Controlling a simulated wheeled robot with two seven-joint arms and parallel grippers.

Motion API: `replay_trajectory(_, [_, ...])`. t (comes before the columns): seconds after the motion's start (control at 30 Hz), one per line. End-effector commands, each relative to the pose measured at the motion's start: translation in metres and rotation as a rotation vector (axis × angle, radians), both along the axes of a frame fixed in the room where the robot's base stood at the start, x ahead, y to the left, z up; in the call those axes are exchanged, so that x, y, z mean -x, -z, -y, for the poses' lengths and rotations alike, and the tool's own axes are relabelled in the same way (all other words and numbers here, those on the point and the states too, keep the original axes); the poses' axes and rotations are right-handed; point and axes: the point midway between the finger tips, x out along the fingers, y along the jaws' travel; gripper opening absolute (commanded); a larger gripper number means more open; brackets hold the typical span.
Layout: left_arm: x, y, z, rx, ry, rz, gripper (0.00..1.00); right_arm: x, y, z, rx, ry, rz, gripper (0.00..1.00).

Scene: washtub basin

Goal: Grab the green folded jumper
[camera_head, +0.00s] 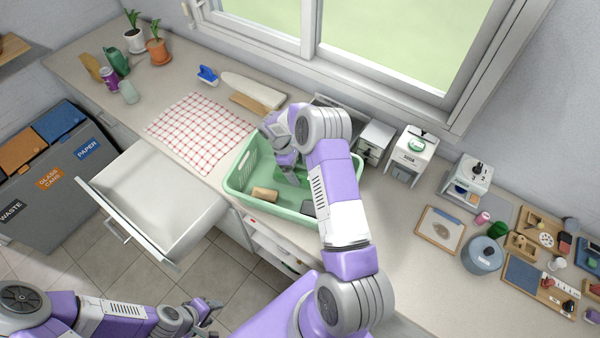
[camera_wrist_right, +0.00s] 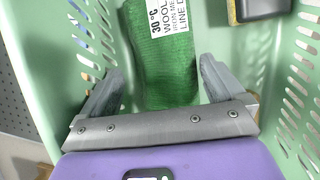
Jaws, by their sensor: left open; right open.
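The green folded jumper (camera_wrist_right: 165,75) lies in the light green basin (camera_head: 232,182). In the right wrist view it shows knitted green fabric with a white care label, and its far end is cut off by the frame. In the head view a bit of the jumper (camera_head: 291,176) shows below my right wrist. My right gripper (camera_wrist_right: 160,80) is open, with one finger on each side of the jumper; I cannot tell whether they touch it. My right gripper (camera_head: 286,160) is partly hidden by its own arm in the head view. My left gripper (camera_head: 208,309) is open and empty, low over the floor.
In the basin lie a tan block (camera_head: 264,194) and a dark grey block (camera_head: 308,208). The basin's slotted walls (camera_wrist_right: 295,90) are close on both sides. An open drawer (camera_head: 158,195) juts out left. A checked cloth (camera_head: 195,130) lies left of the basin.

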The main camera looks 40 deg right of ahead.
Motion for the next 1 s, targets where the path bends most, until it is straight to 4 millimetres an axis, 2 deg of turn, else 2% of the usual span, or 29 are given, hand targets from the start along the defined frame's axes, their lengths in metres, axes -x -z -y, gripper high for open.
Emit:
replay_trajectory(0.1, [0.000,-0.002,0.000,0.000,0.000,0.000,0.48,0.003,0.008,0.002,0.000,0.000,-0.001,0.96])
replay_trajectory(0.33, [0.000,-0.001,0.000,0.000,0.000,0.000,0.48,0.003,0.009,0.002,0.000,0.000,0.000,0.94])
replay_trajectory(0.63, [0.000,-0.001,0.000,0.000,0.000,0.000,0.48,0.003,0.009,0.002,0.000,-0.001,0.001,0.48])
replay_trajectory(0.87, [0.000,-0.001,0.000,0.000,0.000,0.000,0.48,0.002,0.007,0.002,0.001,-0.001,0.002,0.47])
replay_trajectory(1.0, [0.000,0.001,0.000,0.000,0.000,0.000,0.48,0.001,-0.006,0.002,0.001,-0.002,0.005,0.47])
